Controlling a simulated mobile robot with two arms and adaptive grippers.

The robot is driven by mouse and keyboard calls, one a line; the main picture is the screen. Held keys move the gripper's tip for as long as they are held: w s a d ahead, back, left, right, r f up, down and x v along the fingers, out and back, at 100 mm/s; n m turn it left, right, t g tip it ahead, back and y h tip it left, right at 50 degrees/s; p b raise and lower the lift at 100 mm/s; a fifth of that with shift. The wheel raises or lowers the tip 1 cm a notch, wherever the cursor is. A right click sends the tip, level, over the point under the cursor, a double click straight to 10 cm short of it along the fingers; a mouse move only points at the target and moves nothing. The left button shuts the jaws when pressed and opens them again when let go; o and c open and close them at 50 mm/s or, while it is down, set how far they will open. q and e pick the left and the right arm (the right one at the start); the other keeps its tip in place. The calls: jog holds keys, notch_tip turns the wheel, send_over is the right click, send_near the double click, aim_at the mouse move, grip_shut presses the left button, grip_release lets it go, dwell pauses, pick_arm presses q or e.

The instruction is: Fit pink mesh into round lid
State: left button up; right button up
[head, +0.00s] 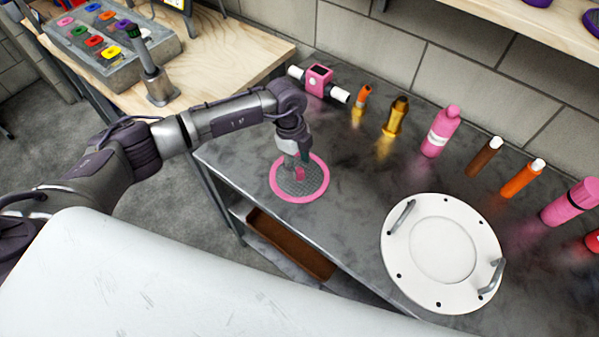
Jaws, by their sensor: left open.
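The pink mesh (283,191), a round grey mesh disc with a pink rim, lies flat on the metal table at its left part. My left gripper (298,172) is over the mesh, pointing down at its middle, with its fingers open. A small pink piece shows at the fingertips; I cannot tell whether the fingers touch it. The round lid (443,250) is a white disc with two metal handles and a shallow round recess. It lies on the table to the right of the mesh, apart from it. My right gripper is not in view.
Along the back of the metal table (350,210) stand a pink valve (318,80), brass fittings (396,117), a pink bottle (441,131) and several other bottles. The table is clear between mesh and lid. A wooden workbench (217,55) with a switch box stands at back left.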

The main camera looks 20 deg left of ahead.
pick_arm(q)
jog(key=shift+s+d+f, duration=0.1)
jog(key=shift+d+f, duration=0.05)
jog(key=shift+f, duration=0.6)
jog(key=shift+d+f, duration=0.1)
jog(key=shift+f, duration=0.6)
grip_shut()
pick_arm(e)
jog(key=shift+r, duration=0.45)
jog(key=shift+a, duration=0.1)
pick_arm(q)
jog(key=shift+r, duration=0.15)
jog(key=shift+r, duration=0.25)
jog(key=r, duration=0.1)
jog(key=r+b, duration=0.1)
jog(key=r, duration=0.1)
jog(key=shift+d+r, duration=0.25)
jog(key=shift+d, duration=0.15)
jog(key=d+r+b, duration=0.3)
jog(key=d+r, duration=0.3)
jog(key=d, duration=0.5)
jog(key=shift+r, duration=0.4)
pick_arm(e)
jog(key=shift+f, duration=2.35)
